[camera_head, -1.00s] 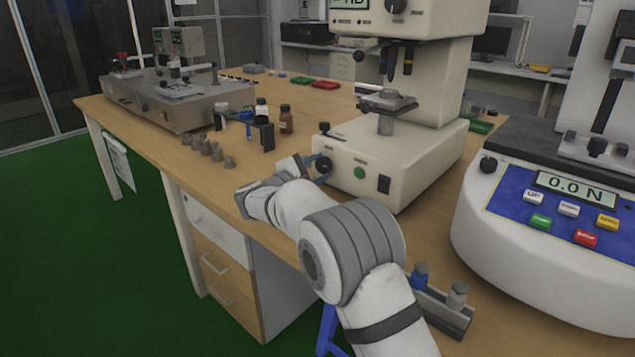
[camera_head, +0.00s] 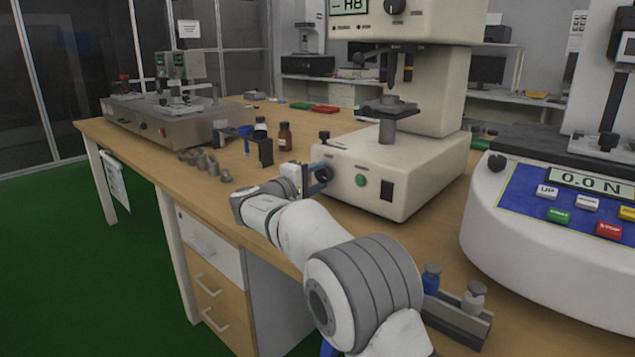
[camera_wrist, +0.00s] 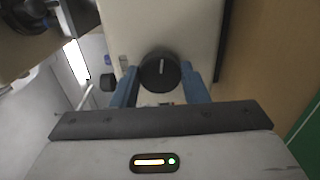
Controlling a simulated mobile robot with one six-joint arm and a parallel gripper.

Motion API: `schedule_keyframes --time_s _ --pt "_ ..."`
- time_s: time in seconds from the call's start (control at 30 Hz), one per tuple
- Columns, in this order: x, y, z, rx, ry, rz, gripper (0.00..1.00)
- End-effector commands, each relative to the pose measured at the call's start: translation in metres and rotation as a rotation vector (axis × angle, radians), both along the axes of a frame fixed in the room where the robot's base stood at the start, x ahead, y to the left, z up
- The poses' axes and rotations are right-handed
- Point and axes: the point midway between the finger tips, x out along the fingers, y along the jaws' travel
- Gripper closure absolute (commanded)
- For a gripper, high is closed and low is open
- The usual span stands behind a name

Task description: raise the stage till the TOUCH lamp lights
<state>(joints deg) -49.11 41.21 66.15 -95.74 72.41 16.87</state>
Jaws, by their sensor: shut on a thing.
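The hardness tester (camera_head: 340,160) is a cream machine on the bench. Its dark stage (camera_head: 390,110) sits on a grey post under the indenter (camera_head: 391,72), with a small visible gap between. My gripper (camera_head: 318,178) is shut on the black round knob at the left of the tester's base front. In the wrist view the knob (camera_wrist: 160,72) sits between the two blue fingers, its white mark nearly upright. A green button or lamp (camera_head: 361,181) and a black switch (camera_head: 386,191) are to its right. I cannot read which lamp is TOUCH, nor whether it is lit.
A force tester (camera_head: 560,240) reading 0.0 N stands at the right. A small rack (camera_head: 455,318) with a blue-bodied and a grey piece is at the front edge. Several weights (camera_head: 205,163), bottles (camera_head: 285,137) and a steel machine (camera_head: 165,120) stand to the left.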

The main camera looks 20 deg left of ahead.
Motion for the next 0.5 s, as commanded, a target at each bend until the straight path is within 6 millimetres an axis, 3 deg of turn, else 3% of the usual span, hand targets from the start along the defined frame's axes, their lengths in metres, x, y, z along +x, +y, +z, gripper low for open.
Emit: schedule_keyframes --time_s 0.37,0.4,0.5 --pt "-0.0003 -0.0002 -0.0025 0.002 0.003 -0.002 0.83" --pt "-0.0004 -0.0001 -0.0025 0.002 0.002 -0.002 0.58" --pt "-0.0003 0.0 -0.0021 0.002 0.002 -0.002 0.5"
